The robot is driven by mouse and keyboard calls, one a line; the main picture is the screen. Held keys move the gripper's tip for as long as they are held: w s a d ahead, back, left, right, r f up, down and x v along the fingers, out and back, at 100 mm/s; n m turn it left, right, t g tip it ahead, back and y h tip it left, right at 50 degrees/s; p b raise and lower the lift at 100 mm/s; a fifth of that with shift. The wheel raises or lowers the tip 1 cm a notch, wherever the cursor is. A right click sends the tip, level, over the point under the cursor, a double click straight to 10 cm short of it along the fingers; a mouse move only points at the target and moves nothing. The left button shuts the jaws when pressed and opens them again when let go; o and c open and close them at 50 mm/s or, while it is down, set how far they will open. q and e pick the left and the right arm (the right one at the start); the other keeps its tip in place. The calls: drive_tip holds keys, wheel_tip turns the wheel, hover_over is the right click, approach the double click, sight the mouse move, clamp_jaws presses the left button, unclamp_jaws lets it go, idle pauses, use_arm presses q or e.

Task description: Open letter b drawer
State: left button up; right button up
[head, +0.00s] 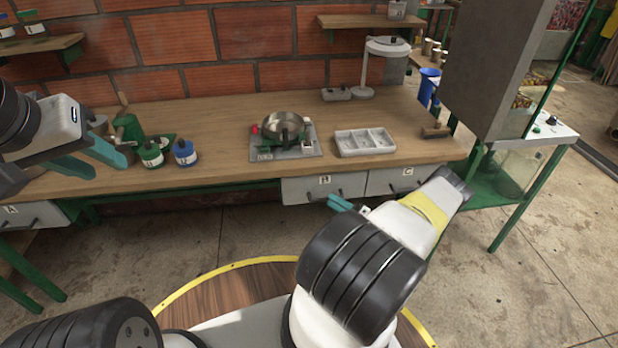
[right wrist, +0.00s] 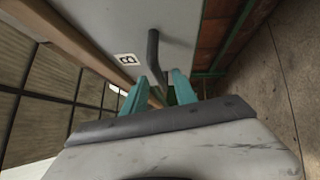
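The drawer marked B (head: 300,190) is a light grey front under the bench edge, and it looks closed. Its label and dark bar handle (right wrist: 153,55) show in the right wrist view, where the drawer front (right wrist: 190,25) fills the top. My right gripper (head: 347,206) is in front of drawer B; my forearm hides part of the area in the head view. In the right wrist view its teal fingers (right wrist: 158,92) are apart, with the handle's near end between them; contact cannot be told. My left gripper (head: 110,170) is open and empty above the bench's left part.
Drawer C (head: 388,182) is beside B on the right; drawer A (head: 30,215) is at far left. On the wooden bench (head: 220,150) stand a scale with a metal bowl (head: 284,124), a grey tray (head: 365,142), and green and blue jars (head: 185,153). A green-legged stand is at right.

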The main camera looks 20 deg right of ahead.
drive_tip(key=shift+x, duration=1.5)
clamp_jaws()
